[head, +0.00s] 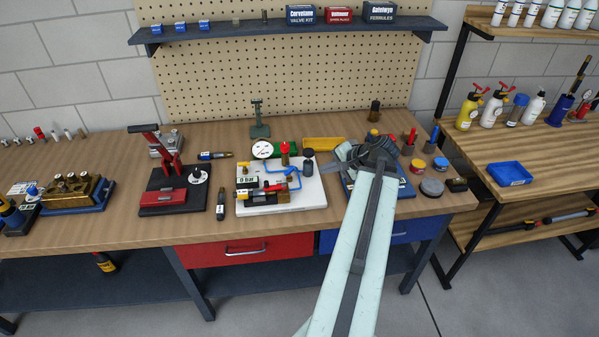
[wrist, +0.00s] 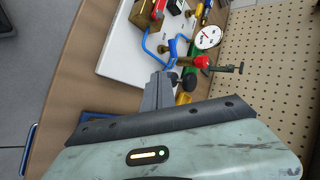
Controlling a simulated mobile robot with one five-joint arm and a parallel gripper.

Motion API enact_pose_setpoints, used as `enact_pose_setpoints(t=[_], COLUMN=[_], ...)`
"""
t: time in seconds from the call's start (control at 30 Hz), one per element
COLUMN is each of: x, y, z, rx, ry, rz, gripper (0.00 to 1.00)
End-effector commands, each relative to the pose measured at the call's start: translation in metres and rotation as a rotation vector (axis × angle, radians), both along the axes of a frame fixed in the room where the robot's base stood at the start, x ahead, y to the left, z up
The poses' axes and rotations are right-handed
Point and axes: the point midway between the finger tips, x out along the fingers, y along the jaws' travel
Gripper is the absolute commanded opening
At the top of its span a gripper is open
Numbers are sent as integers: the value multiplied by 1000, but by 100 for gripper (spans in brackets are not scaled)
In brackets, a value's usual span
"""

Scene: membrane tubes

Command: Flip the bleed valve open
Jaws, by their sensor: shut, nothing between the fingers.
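The test rig's white base plate (head: 312,196) lies on the bench, with a blue tube loop (head: 292,181), a round white gauge (head: 263,149) and a "0 bar" label (head: 246,180). A red-topped valve (head: 285,151) stands upright behind the loop; it also shows in the wrist view (wrist: 200,62). I cannot tell for sure which part is the bleed valve. My gripper (head: 341,157) is shut and empty, right of the rig. In the wrist view my gripper (wrist: 161,80) points toward the blue tube (wrist: 150,43), apart from the red valve.
A black round part (head: 308,155) stands between the rig and my gripper. A yellow tray (head: 324,143) lies behind. A red press (head: 170,165) on a black base is left of the rig. Cups and tins (head: 431,187) crowd the right bench end. The pegboard (head: 230,80) rises behind.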

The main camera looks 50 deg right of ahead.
Motion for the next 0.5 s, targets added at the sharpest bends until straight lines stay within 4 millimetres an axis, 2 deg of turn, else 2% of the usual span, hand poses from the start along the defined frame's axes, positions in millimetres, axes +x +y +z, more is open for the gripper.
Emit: enact_pose_setpoints(t=[0.23, 0.5], x=[5, 43], y=[0, 2], z=[-7, -48], rx=[-1, -2], ry=[1, 1], rz=[4, 5], gripper=[0, 0])
